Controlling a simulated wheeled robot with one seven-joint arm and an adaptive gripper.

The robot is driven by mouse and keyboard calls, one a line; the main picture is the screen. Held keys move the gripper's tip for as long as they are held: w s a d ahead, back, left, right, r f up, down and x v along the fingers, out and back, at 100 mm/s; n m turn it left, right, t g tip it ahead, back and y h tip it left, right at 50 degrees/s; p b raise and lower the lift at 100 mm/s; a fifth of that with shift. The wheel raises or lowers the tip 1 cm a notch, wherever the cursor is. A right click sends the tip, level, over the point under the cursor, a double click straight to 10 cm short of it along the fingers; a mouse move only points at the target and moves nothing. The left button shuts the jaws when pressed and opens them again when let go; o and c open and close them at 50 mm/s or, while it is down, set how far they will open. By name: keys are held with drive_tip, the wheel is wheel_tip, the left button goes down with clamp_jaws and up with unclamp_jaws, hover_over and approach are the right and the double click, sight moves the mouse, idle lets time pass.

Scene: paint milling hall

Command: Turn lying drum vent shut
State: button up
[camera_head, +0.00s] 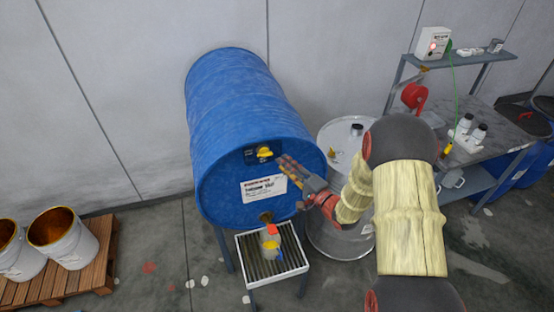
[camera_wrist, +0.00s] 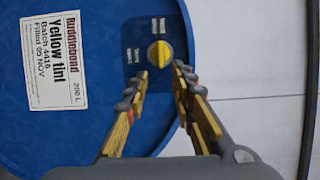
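A blue drum (camera_head: 245,110) lies on its side on a stand, its round end towards me. The yellow vent knob (camera_head: 264,152) sits on a dark patch high on that end. It shows as a round yellow knob with a raised bar in the wrist view (camera_wrist: 160,54), with small lettering too fine to read beside it. My gripper (camera_head: 284,166) is just right of and below the knob in the head view. In the wrist view its two fingers (camera_wrist: 161,78) are open and empty, their tips short of the knob. I cannot tell the exact gap.
A tap (camera_head: 266,216) sits low on the drum end, above a jug (camera_head: 270,240) on a slatted drip tray (camera_head: 252,268). A pale upright drum (camera_head: 335,238) stands at the right. A workbench (camera_head: 490,135) is farther right. Open pails (camera_head: 65,238) stand on a pallet at left.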

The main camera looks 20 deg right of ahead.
drive_tip(key=v, duration=0.5)
drive_tip(key=shift+s+d, duration=0.1)
drive_tip(key=shift+s, duration=0.15)
